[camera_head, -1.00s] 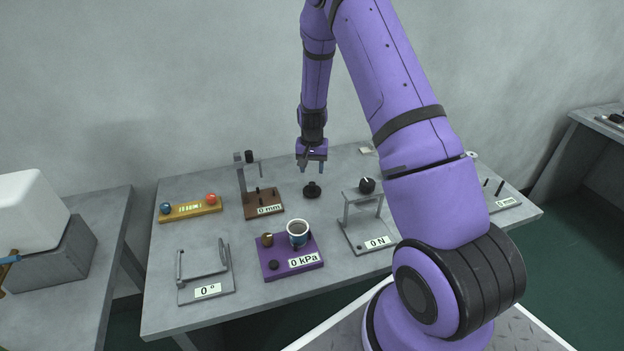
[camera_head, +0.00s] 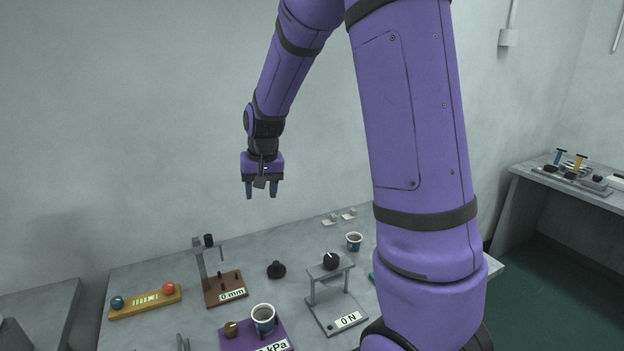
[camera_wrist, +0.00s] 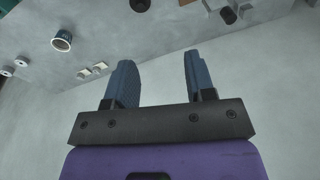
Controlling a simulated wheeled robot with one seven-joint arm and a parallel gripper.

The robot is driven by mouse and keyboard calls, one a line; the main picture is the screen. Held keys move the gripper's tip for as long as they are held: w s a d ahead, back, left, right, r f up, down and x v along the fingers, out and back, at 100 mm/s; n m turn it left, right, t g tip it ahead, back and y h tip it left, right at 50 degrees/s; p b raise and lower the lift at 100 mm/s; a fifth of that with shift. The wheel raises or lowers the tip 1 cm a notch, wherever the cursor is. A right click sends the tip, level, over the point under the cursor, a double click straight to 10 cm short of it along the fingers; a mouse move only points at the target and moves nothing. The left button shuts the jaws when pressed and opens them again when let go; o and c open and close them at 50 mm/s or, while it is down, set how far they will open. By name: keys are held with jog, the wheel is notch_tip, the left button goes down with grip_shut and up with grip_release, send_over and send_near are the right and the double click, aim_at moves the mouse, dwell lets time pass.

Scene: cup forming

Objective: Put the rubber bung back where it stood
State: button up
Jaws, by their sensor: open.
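A black piece with a wide round base and a narrower top, which looks like the rubber bung (camera_head: 276,270), stands on the grey table. It is between the brown 0 mm stand and the grey 0 N stand, with nothing touching it. A dark piece at the top edge of the wrist view (camera_wrist: 140,5) seems to be the same one, partly cut off. My gripper (camera_head: 261,192) is raised well above the back of the table, fingers pointing down. Its blue fingers also show in the wrist view (camera_wrist: 160,80), apart, with nothing between them.
The 0 mm stand (camera_head: 228,289), 0 N stand (camera_head: 326,312), yellow block (camera_head: 145,302) and purple kPa base (camera_head: 236,342) with a cup (camera_head: 263,318) surround the bung. Another cup (camera_head: 354,241) and two small white pieces (camera_head: 339,217) are toward the back. Air around the gripper is clear.

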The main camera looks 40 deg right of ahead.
jog(key=s+a+r+n+t, duration=0.1)
jog(key=s+a+r, duration=0.2)
jog(key=s+r, duration=0.35)
jog(key=s+a+r+n+t, duration=0.1)
jog(key=s+a+r+n, duration=0.15)
jog(key=s+r, duration=0.4)
jog(key=s+a+r+n+t, duration=0.1)
jog(key=s+a+r, duration=0.1)
jog(key=s, duration=1.2)
jog(key=shift+s+a+n, duration=0.35)
jog(key=shift+s+a, duration=0.05)
